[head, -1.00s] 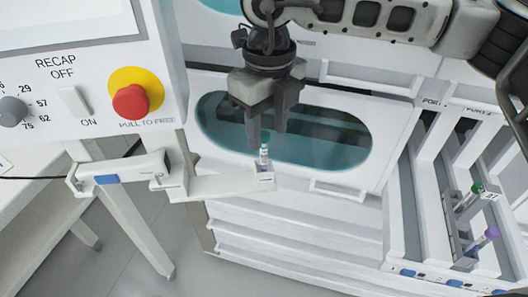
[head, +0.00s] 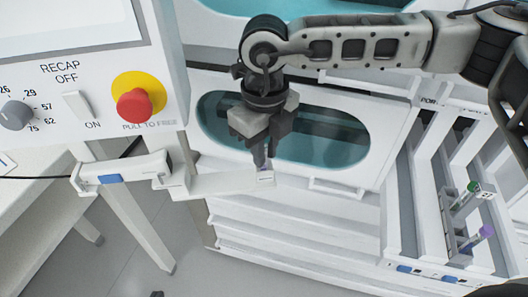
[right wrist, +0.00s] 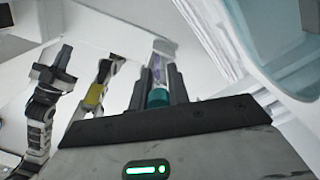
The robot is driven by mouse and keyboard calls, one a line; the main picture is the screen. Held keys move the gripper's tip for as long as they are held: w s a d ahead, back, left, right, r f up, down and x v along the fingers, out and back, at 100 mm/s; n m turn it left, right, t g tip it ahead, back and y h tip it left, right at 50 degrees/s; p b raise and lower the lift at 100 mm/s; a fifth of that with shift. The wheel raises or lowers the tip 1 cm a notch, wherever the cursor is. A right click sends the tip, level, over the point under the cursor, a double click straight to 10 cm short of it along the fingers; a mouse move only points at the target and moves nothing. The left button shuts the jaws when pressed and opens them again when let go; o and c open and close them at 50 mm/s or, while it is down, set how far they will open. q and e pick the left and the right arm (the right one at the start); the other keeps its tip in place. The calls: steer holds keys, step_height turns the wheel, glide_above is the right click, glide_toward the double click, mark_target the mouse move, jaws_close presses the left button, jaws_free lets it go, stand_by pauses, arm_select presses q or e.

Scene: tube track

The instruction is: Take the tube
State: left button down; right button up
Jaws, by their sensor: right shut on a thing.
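My right gripper (head: 267,158) is shut on a small tube in the white holder (head: 265,178) at the end of a white arm. In the head view the fingers cover nearly all of the tube. In the right wrist view the tube's teal cap (right wrist: 158,97) sits between the fingers, with its clear body and a purplish part (right wrist: 156,65) beyond, at the holder. Whether the tube still rests in the holder is hard to tell. Dark jaws, likely my left gripper (right wrist: 55,70), show small at the left of the right wrist view; their opening is unclear.
A white rack (head: 440,215) at the right holds a green-capped tube (head: 466,195) and a purple-capped tube (head: 477,239). A panel with a red stop button (head: 136,105) stands at the left. A white cabinet with a teal window (head: 330,138) lies behind the holder.

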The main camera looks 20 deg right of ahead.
arm_select(q)
steer(key=shift+s+f, duration=0.1)
arm_select(e)
steer(key=shift+r, duration=0.1)
steer(key=shift+r, duration=0.55)
arm_select(q)
steer(key=b, duration=0.2)
steer(key=f+b, duration=0.1)
steer(key=shift+d+f+b, duration=0.25)
steer(key=shift+b, duration=0.15)
arm_select(e)
steer(key=s+d+r, duration=0.1)
steer(key=s+r, duration=1)
steer(key=s, duration=0.3)
steer(key=shift+d+r, duration=0.25)
steer(key=shift+r, duration=0.1)
